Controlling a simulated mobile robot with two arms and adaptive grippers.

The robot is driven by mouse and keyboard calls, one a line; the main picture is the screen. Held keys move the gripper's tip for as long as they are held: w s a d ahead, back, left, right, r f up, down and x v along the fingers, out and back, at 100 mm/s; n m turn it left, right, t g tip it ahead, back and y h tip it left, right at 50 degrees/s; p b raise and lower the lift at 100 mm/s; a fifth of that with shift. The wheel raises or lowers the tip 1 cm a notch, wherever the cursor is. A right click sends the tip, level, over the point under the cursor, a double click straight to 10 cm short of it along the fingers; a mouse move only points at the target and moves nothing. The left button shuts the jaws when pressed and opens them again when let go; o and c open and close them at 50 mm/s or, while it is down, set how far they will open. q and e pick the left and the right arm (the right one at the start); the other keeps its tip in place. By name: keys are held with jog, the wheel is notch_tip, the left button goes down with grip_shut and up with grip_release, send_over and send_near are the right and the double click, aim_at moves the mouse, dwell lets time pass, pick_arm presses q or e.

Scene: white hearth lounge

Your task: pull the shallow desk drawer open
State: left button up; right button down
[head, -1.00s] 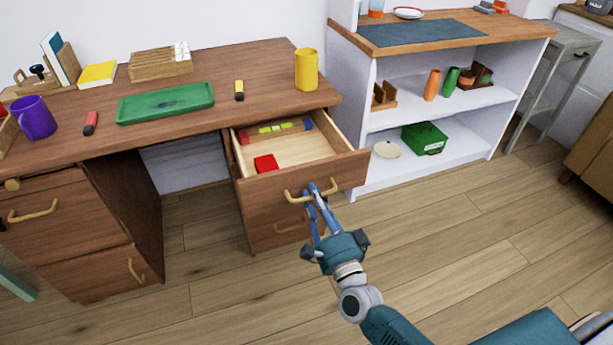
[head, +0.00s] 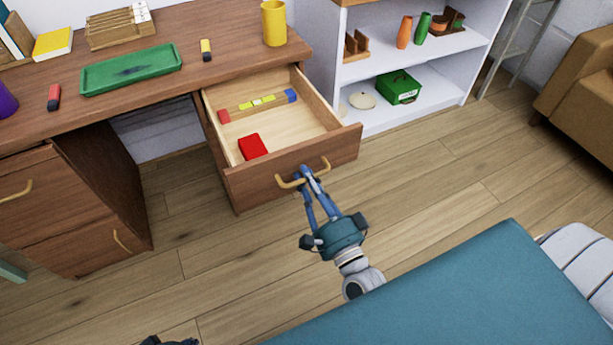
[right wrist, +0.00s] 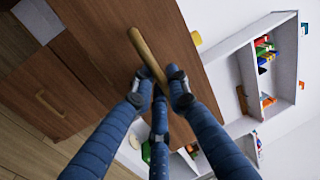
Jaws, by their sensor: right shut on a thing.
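The shallow desk drawer (head: 262,187) is pulled well out of the brown desk (head: 135,105), with its pale inside showing. My right gripper (head: 307,175) is shut on the drawer's brass handle (head: 290,184) at the front. In the right wrist view the fingers (right wrist: 158,85) close around the same handle (right wrist: 148,55). A dark piece at the bottom edge of the head view looks like part of my left gripper (head: 170,342); its fingers are hidden.
A green tray (head: 131,69), a yellow mug (head: 274,23) and a yellow-black marker (head: 206,49) stand or lie on the desk. A white shelf unit (head: 425,96) is right of it, with a brown armchair (head: 578,82) farther right. The wooden floor before the drawer is clear.

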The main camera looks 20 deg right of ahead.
jog(key=c, duration=1.8)
grip_release()
jog(key=shift+o, duration=0.2)
jog(key=s+f, duration=0.2)
jog(key=s, duration=0.9)
jog(key=shift+s+d+f, duration=0.15)
jog(key=shift+s+d, duration=0.05)
jog(key=shift+s, duration=0.2)
